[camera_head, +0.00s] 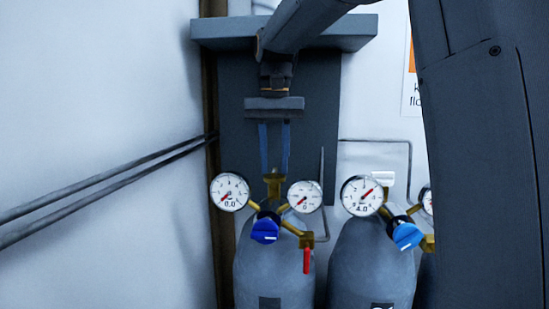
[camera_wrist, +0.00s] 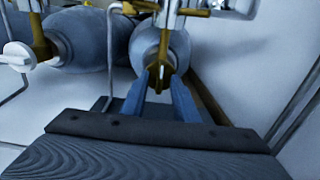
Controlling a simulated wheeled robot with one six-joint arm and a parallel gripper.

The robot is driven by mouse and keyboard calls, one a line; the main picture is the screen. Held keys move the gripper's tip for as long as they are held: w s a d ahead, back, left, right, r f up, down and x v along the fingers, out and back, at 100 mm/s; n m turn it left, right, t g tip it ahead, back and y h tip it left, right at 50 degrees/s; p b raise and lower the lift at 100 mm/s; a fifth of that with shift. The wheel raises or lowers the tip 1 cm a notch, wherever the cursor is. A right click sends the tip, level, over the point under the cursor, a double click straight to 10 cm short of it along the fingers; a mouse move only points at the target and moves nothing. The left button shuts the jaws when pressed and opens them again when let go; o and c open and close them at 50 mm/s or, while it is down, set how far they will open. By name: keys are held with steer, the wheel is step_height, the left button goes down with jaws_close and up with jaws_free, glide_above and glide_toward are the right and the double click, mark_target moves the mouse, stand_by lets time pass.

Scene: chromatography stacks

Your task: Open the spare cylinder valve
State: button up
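The left gas cylinder (camera_head: 274,265) is grey, with a brass valve (camera_head: 273,184) on top. Its regulator has two gauges reading about zero, a dark blue knob (camera_head: 265,230) and a red lever (camera_head: 306,260). My gripper (camera_head: 275,170) points down just above this valve, its two blue fingers apart. In the wrist view the fingertips (camera_wrist: 161,78) stand on either side of the brass valve (camera_wrist: 158,84); I see no clear contact. No white handwheel shows on this valve. No label in view clearly names the spare cylinder.
A second grey cylinder (camera_head: 370,262) stands close on the right, with a white handwheel (camera_head: 383,178), a pressure gauge (camera_head: 362,196) and a light blue knob (camera_head: 407,236). Thin pipes run along the wall. The white wall (camera_head: 100,110) at left leaves free room.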

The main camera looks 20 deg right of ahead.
steer(key=shift+f, duration=0.1)
steer(key=shift+c, duration=0.2)
jaws_close()
steer(key=shift+n, duration=0.3)
steer(key=n, duration=0.3)
steer(key=shift+n, duration=0.3)
steer(key=n, duration=0.3)
steer(key=shift+n, duration=0.3)
steer(key=n, duration=0.5)
steer(key=shift+n, duration=0.3)
steer(key=n, duration=0.4)
steer(key=shift+n, duration=0.3)
